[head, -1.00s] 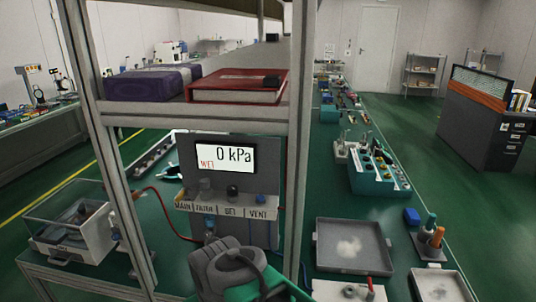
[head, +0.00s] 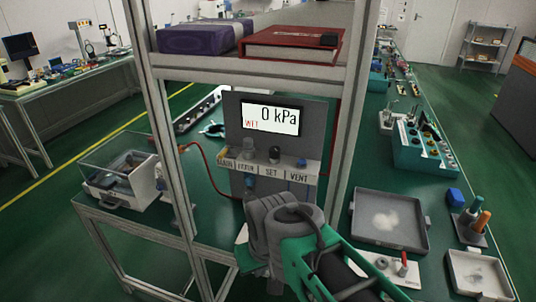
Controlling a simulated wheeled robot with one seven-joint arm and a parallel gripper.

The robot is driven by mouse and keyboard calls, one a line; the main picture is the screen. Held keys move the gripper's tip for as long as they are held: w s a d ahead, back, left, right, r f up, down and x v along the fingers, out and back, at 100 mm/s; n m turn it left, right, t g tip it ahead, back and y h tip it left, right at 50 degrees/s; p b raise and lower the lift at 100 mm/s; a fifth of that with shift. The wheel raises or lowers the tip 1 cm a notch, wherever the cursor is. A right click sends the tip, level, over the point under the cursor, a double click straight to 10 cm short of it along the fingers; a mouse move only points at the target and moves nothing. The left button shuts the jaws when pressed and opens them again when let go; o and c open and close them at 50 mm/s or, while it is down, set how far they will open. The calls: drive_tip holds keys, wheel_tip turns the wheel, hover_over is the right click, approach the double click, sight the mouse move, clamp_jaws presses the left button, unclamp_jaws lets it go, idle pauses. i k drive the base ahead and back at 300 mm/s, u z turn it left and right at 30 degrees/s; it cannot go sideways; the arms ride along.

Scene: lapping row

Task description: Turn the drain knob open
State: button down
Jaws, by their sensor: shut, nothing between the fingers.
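The pressure panel (head: 232,120) stands on the green bench under the shelf, its display reading 0 kPa and WET. A sloped strip (head: 264,172) on it carries the labels MAIN, DRAIN, SET and VENT. A small pale knob (head: 248,150) sits above the DRAIN label; whether it is open or closed is too small to tell. A black knob (head: 274,154) is above SET and a blue one (head: 301,163) above VENT. A blue piece (head: 249,183) shows under the strip. My arm's grey wrist is in front of and below the panel; my gripper's fingers are not visible.
Frame posts (head: 172,160) stand left and right of the panel, and the shelf above holds a purple box (head: 200,38) and a red binder (head: 293,42). A red hose (head: 203,165) runs to the panel's left. A grey tray (head: 388,221) lies to the right.

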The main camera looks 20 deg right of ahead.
sight(247, 192)
drive_tip(key=z, duration=0.45)
drive_tip(key=k, duration=0.3)
drive_tip(key=u, duration=1.55)
drive_tip(key=i, duration=0.8)
drive_tip(key=z, duration=0.25)
